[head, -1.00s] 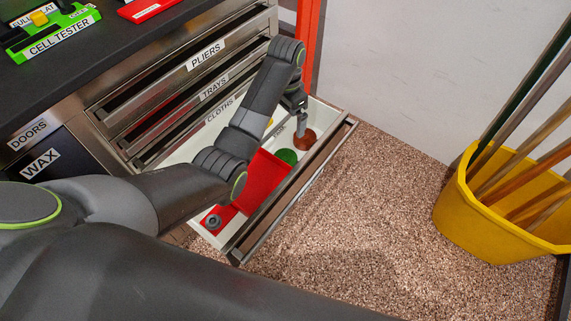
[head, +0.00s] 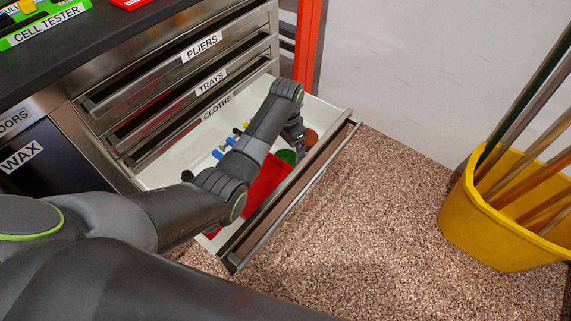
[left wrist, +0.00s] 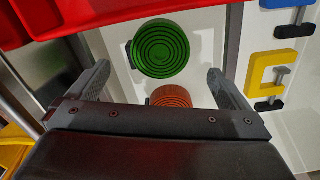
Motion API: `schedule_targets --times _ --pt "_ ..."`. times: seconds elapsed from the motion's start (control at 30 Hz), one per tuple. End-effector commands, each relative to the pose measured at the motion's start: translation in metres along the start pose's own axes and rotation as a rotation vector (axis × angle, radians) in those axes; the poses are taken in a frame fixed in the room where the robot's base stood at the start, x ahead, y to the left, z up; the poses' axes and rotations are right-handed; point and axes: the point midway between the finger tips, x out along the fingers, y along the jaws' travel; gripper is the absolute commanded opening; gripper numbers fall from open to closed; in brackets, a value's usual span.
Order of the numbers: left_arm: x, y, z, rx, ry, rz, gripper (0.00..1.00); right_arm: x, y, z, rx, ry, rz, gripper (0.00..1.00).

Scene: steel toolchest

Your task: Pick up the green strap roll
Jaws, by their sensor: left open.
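The green strap roll (head: 286,156) lies in the open bottom drawer, partly hidden by my left arm in the head view. In the left wrist view the green roll (left wrist: 161,48) shows whole as a flat spiral disc, ahead of the jaws. My left gripper (left wrist: 157,72) is open and empty, its fingers spread to either side below the roll in that picture. In the head view my left gripper (head: 299,152) hangs over the drawer beside the green roll. An orange-brown roll (left wrist: 171,97) lies close by, between the fingers in the picture. My right gripper is out of view.
The drawer (head: 180,168) also holds a red tray (head: 268,178) and blue clamps (head: 225,148). Yellow and blue clamps (left wrist: 265,77) lie right of the rolls in the wrist view. A yellow bin (head: 475,225) with poles stands right. Floor between is clear.

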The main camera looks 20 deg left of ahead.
Motion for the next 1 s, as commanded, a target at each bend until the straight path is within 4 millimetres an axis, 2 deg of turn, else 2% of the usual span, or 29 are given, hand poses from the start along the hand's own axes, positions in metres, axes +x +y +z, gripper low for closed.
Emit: schedule_targets --times 0.23,0.5,0.83,1.0 --pt "0.02 0.0 0.001 0.0 0.0 0.0 0.99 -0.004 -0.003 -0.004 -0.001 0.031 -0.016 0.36" --pt "0.058 0.0 0.003 0.0 0.0 0.0 0.99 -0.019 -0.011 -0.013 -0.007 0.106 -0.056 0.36" --pt "0.062 0.0 0.003 0.0 0.001 0.0 0.99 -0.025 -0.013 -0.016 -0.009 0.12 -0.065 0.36" --pt "0.062 0.0 0.003 0.0 0.001 0.0 0.77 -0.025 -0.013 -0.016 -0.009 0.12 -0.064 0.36"
